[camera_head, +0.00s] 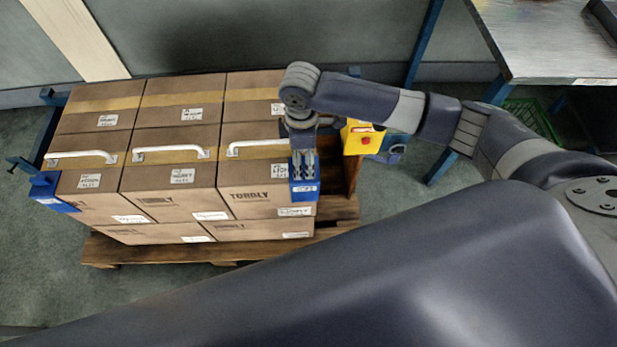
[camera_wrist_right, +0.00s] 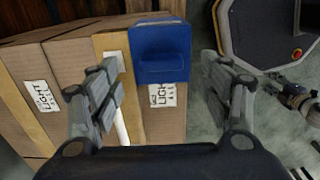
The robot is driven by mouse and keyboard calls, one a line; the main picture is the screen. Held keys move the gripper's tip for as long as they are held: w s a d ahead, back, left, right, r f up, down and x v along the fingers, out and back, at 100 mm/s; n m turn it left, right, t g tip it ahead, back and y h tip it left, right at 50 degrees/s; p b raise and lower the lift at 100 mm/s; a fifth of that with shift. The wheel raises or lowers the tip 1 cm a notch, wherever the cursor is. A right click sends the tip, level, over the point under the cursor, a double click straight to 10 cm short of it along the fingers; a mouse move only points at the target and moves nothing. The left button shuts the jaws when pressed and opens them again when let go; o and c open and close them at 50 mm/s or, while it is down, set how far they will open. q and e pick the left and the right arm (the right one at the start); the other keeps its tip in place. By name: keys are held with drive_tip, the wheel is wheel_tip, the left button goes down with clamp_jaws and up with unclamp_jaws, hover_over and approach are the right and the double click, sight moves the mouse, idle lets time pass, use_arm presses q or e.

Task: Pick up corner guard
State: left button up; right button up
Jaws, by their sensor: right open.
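A blue corner guard (camera_head: 305,190) sits on the near right top corner of the stacked boxes. It also shows in the right wrist view (camera_wrist_right: 161,48), with a raised grip on its face. My right gripper (camera_head: 303,172) points down at this guard from above. In the right wrist view its two fingers (camera_wrist_right: 160,72) are spread, one on each side of the guard, and empty; I cannot tell whether they touch it. A second blue corner guard (camera_head: 52,193) sits on the near left corner of the stack. My left gripper is not in view.
Brown cardboard boxes (camera_head: 170,190) with white labels stand on a wooden pallet (camera_head: 215,252). White handles (camera_head: 172,151) lie across their tops. A yellow box with a red button (camera_head: 358,138) is right of the stack. A metal table (camera_head: 545,50) stands at the upper right.

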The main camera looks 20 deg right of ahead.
sight(304, 164)
wheel_tip(304, 164, down, 4)
drive_tip(key=shift+s+d+f, duration=0.1)
drive_tip(key=shift+f, duration=0.1)
drive_tip(key=shift+s, duration=0.1)
drive_tip(key=c, duration=1.6)
